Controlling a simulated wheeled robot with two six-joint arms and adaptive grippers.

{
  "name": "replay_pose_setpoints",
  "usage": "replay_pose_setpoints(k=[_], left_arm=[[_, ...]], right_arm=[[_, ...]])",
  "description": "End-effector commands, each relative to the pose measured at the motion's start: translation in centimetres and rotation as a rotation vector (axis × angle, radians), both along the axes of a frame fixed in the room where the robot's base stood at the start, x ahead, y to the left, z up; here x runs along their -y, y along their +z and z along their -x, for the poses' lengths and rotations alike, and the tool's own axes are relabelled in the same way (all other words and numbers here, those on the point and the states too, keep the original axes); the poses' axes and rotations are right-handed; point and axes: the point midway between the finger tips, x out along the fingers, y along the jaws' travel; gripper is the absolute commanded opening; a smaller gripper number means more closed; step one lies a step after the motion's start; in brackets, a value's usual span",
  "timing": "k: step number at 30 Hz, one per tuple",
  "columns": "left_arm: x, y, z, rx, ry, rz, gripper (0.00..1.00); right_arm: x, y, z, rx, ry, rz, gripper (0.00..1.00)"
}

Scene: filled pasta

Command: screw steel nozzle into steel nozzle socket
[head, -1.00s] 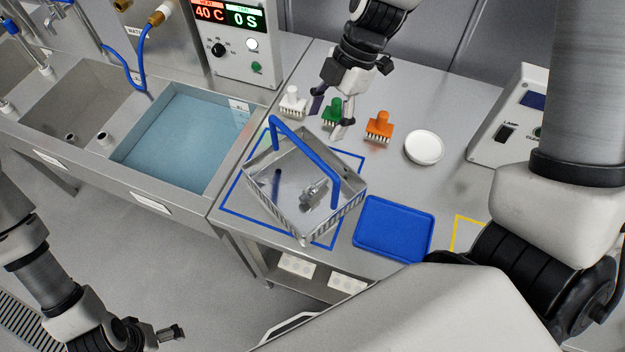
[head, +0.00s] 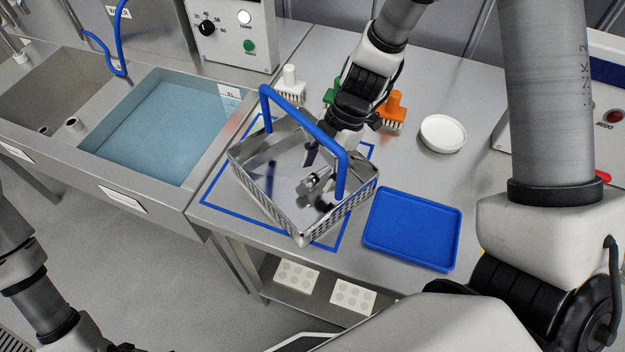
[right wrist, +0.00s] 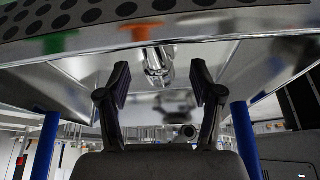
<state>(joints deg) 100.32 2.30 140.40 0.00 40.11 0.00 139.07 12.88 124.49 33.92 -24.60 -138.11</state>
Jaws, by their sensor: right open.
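A small shiny steel part (head: 318,180), which looks like the steel nozzle, lies in the perforated steel basket (head: 262,199) with the blue handle. In the right wrist view the steel part (right wrist: 157,66) shows between and beyond the two fingers. My right gripper (head: 324,152) reaches down into the basket beside the handle, just above the part. It is open and empty; its fingers (right wrist: 160,88) stand apart on either side of the part. My left gripper (head: 125,347) is almost wholly cut off by the bottom edge. I cannot make out the steel nozzle socket.
The basket stands inside a blue outline on the steel table. A blue tray (head: 412,230) lies to its right. White (head: 290,85) and orange (head: 392,110) brushes and a white round dish (head: 442,133) stand behind. A water-filled sink (head: 160,130) is left.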

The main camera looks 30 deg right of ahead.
Motion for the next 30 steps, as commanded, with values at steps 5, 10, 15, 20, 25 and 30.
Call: replay_pose_setpoints(k=[5,10,15,20,25,30], left_arm=[[0.0,-0.5,0.0,-0.001,0.000,0.000,1.00],[0.0,-0.5,0.0,-0.001,0.000,0.000,1.00],[0.0,-0.5,0.0,-0.001,0.000,0.000,1.00],[0.0,-0.5,0.0,-0.001,0.000,0.000,1.00],[0.0,-0.4,0.0,-0.001,0.000,0.000,1.00],[0.0,0.3,0.0,-0.001,0.000,0.000,1.00]], right_arm=[[-0.6,-1.4,0.0,0.002,0.001,0.002,0.66],[-0.6,-1.4,0.0,0.003,0.001,0.001,0.58],[-0.6,-1.4,0.0,0.002,0.000,0.001,0.00],[-0.6,-1.4,0.0,0.002,0.000,0.001,0.00],[-0.6,-1.3,0.0,0.002,0.000,0.001,0.00],[-0.6,0.0,0.0,0.004,0.001,0.000,0.00]])
